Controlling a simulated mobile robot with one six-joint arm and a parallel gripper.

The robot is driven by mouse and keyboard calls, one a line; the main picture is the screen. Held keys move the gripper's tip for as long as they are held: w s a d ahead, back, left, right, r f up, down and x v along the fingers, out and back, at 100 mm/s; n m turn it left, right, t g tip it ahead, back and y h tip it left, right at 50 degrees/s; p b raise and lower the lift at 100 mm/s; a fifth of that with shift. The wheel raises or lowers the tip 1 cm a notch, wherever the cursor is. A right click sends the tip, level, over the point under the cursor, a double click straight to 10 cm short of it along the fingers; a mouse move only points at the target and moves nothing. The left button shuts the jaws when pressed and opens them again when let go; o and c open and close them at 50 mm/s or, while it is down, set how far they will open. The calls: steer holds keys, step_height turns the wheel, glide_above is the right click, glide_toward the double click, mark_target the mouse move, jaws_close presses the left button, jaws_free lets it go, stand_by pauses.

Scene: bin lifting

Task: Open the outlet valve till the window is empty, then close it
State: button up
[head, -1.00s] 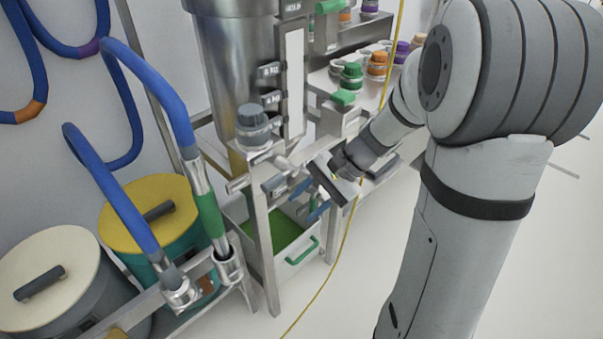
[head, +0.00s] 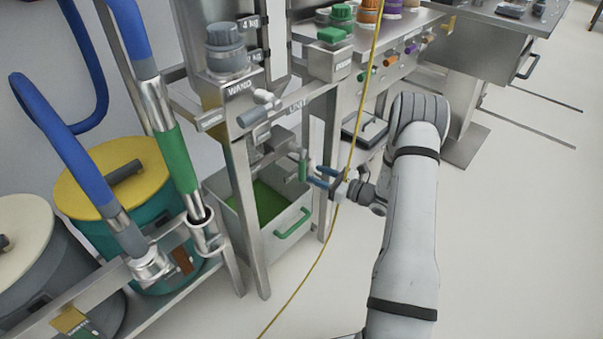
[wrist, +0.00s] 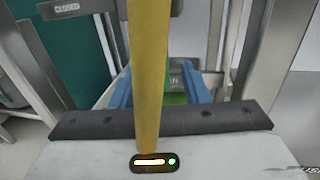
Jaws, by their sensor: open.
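The steel hopper (head: 201,14) stands at the top left of the head view, with a 4 kg mark on its side. Its window is mostly out of view. Below it, a small green handle (head: 303,166) hangs at the outlet, probably the valve's. My gripper (head: 325,177) has blue fingers and is open, just right of this handle. In the wrist view, the open fingers (wrist: 157,72) straddle a green patch (wrist: 176,98), partly hidden by a yellow cord. I cannot tell whether this is the handle or something beyond it. A CLOSED label (wrist: 66,8) shows upper left.
A steel bin (head: 292,222) with green contents stands below the outlet. The yellow cord (head: 318,256) hangs close to my gripper and crosses the wrist view. A blue hose wand with a green grip (head: 178,158) and lidded drums (head: 115,180) stand left.

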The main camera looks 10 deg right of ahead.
mark_target(305, 170)
steer(key=b+x, duration=0.1)
steer(key=x, duration=0.5)
steer(key=shift+a, duration=0.2)
